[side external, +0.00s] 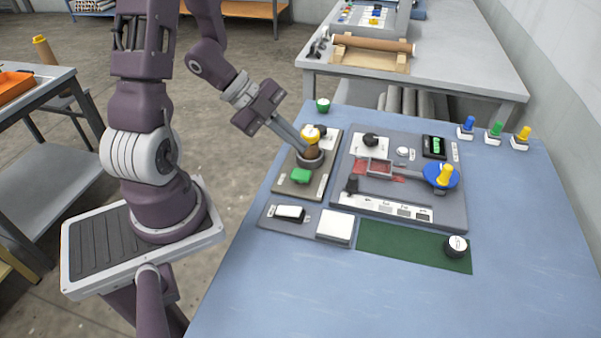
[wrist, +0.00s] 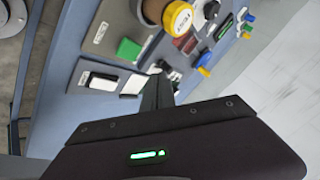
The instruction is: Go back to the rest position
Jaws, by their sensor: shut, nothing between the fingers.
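My gripper (side external: 299,143) is shut and empty.
A grey panel (side external: 440,206) with a blue disc (side external: 432,177) and yellow knob (side external: 446,172) lies to the right. The blue table (side external: 300,300) is clear in front. Blue, green and yellow pegs stand at the back right.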

